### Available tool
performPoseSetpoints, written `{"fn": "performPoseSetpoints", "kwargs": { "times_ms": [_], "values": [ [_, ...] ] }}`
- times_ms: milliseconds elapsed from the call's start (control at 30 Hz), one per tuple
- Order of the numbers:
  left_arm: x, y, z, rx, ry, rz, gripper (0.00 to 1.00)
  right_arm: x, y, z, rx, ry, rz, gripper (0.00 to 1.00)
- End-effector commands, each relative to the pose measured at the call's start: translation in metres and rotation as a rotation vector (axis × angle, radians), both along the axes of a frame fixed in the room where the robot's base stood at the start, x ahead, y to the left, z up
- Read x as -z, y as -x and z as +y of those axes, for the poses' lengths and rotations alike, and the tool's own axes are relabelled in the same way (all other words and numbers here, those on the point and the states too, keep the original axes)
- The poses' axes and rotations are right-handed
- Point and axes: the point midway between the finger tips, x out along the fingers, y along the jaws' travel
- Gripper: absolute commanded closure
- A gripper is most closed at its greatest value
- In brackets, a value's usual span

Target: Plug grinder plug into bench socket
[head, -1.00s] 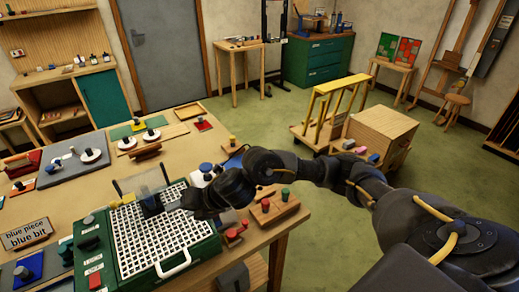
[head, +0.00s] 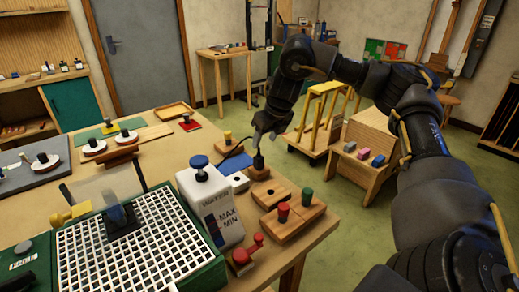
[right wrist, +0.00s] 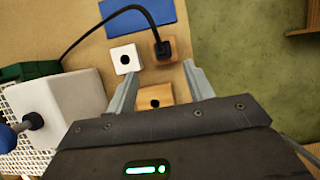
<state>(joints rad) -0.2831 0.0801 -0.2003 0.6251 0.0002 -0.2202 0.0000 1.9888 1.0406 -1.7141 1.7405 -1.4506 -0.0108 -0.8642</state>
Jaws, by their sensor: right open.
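The black grinder plug (head: 258,161) stands upright in a small wooden block (head: 259,173) near the bench's right edge. It also shows in the right wrist view (right wrist: 162,48), its black cable (right wrist: 95,32) curving left. A white square socket with a dark hole (head: 238,183) lies beside it; it also shows in the right wrist view (right wrist: 125,59). My right gripper (head: 262,137) is open and empty, pointing down above the plug. In the right wrist view its fingers (right wrist: 160,78) are apart, with the plug beyond their tips. My left gripper is out of view.
The green grinder with a white grid (head: 75,248) and the white water tank with a blue knob (head: 213,208) stand left of the socket. A holed wooden block (head: 270,193), a block with red and green pegs (head: 292,222) and a red clamp (head: 243,256) crowd the near edge.

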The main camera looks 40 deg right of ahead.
Motion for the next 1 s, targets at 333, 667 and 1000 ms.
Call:
{"fn": "performPoseSetpoints", "kwargs": {
  "times_ms": [333,667,1000],
  "values": [
    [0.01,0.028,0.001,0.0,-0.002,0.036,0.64,0.012,0.005,-0.01,0.017,-0.001,0.003,0.47],
    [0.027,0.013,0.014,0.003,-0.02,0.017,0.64,0.065,-0.015,-0.01,0.017,-0.001,0.005,0.47],
    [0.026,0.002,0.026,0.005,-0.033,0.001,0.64,0.099,-0.033,-0.009,0.014,0.0,0.002,0.47]
  ]
}}
